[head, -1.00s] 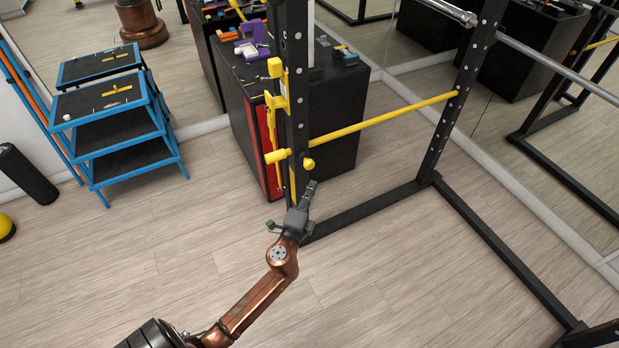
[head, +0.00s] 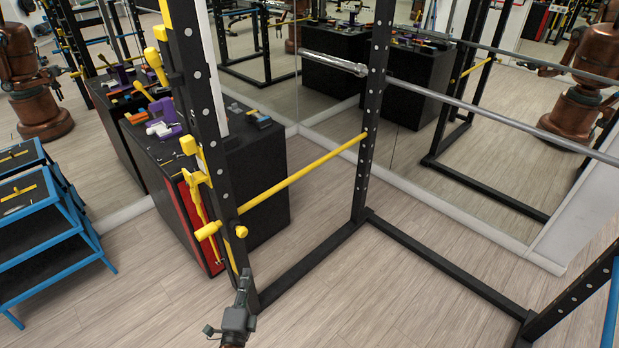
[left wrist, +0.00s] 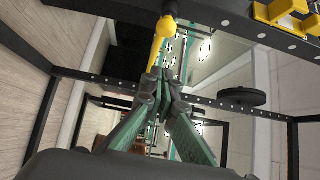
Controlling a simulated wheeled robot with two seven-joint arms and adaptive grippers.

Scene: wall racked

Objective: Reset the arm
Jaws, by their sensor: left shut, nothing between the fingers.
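My left gripper (head: 242,287) is at the bottom of the head view, close to the foot of the near black rack post (head: 199,88). Its fingers are shut with nothing between them. In the left wrist view the closed fingers (left wrist: 164,77) point toward the rack, and a yellow bar (left wrist: 160,50) shows just beyond them. Most of my left arm is out of the head view. My right gripper is not in view.
A yellow safety bar (head: 305,172) joins the rack posts, with a steel barbell (head: 470,107) above. A black cabinet (head: 262,185) holding tools stands behind the near post. A blue-framed cart (head: 45,235) is at left. Mirrors line the back wall. Floor inside the rack (head: 370,290) is clear.

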